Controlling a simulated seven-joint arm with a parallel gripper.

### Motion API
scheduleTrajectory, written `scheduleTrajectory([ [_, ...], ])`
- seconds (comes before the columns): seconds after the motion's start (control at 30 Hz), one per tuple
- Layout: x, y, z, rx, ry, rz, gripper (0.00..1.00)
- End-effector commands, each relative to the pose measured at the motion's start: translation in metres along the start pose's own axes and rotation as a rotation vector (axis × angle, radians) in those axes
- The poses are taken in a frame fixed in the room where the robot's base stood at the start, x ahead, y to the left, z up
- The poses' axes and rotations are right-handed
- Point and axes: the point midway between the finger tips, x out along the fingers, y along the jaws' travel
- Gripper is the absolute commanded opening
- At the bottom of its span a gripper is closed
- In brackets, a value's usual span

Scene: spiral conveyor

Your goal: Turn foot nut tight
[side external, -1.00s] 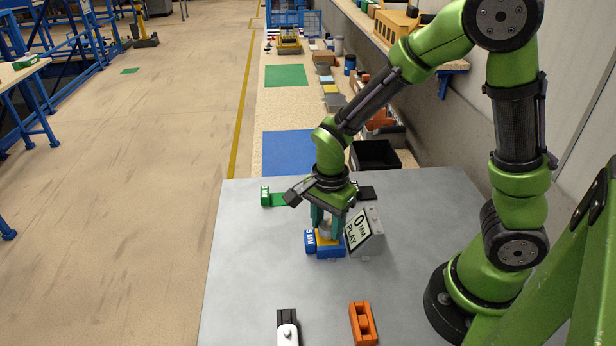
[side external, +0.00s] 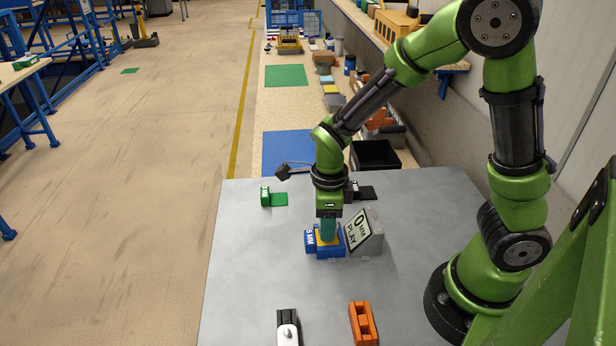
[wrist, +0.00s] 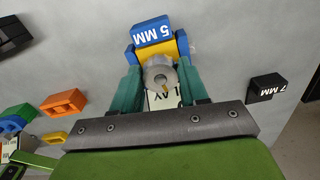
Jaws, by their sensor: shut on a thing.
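The foot nut is a round grey metal piece (wrist: 160,75) with a bright centre, seen end-on in the wrist view. My gripper (side external: 327,240) points down over the blue 5 MM block (side external: 311,243), and its teal fingers sit on both sides of the nut. My gripper also shows in the wrist view (wrist: 160,86), shut on the nut. A yellow piece (wrist: 178,46) lies between the nut and the blue 5 MM block (wrist: 152,30). The sign reading 0 MM PLAY (side external: 362,231) stands on a grey block just right of the gripper; in the wrist view it is mostly hidden.
A green block (side external: 266,196) lies at the back left and a black 7 MM block (wrist: 265,88) to the right in the wrist view. An orange block (side external: 363,323) and a black-and-white piece (side external: 287,328) lie at the front.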

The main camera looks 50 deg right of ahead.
Motion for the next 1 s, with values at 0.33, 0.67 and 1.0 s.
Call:
scheduleTrajectory([
  [0.33, -0.0002, 0.0000, 0.0003, 0.120, 0.000, 0.001, 0.13],
  [0.67, -0.0003, -0.0002, 0.0003, 0.140, -0.001, 0.001, 0.13],
  [1.0, -0.0002, -0.0003, 0.0002, 0.138, -0.001, 0.001, 0.68],
])
